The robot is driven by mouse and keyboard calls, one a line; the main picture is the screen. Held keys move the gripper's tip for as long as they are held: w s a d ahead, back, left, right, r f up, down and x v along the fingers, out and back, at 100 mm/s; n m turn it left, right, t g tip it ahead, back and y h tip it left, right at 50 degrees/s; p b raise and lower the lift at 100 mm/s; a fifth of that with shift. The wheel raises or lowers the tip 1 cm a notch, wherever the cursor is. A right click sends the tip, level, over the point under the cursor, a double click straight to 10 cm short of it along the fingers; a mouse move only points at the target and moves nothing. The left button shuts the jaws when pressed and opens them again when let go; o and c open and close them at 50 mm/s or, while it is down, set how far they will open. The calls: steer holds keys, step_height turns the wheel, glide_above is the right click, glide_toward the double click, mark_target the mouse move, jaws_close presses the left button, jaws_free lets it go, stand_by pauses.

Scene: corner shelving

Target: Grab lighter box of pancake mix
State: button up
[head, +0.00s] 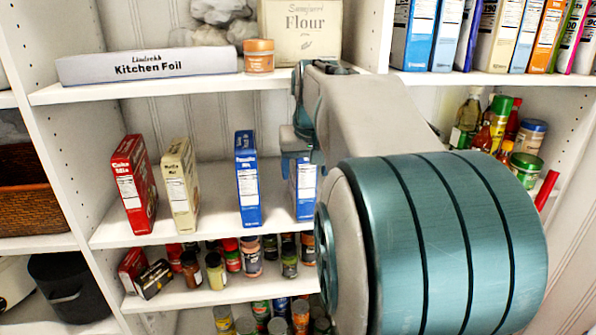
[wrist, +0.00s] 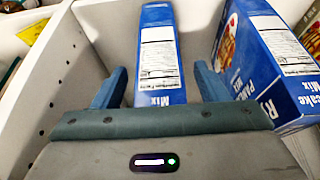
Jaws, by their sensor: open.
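The lighter blue box (head: 304,208) stands upright on the middle shelf, its upper part partly hidden by my gripper (head: 302,160). A darker blue pancake mix box (head: 247,185) stands to its left, apart from it. In the wrist view my gripper (wrist: 160,84) is open. One blue box (wrist: 158,97) lies between the lines of its two fingers, with a white label and the word "Mix" on its narrow side. I cannot tell whether the fingers touch it. The other blue box (wrist: 285,95) is outside the right finger.
A beige box (head: 180,185) and a red box (head: 134,183) stand further left on the same shelf. The shelf above holds a foil box (head: 146,66), a jar (head: 259,55) and flour (head: 300,30). Several small jars (head: 250,256) stand below. A white side wall (wrist: 60,85) is close by.

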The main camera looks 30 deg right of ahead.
steer(key=c, duration=1)
steer(key=shift+c, duration=0.2)
steer(key=shift+r, duration=0.2)
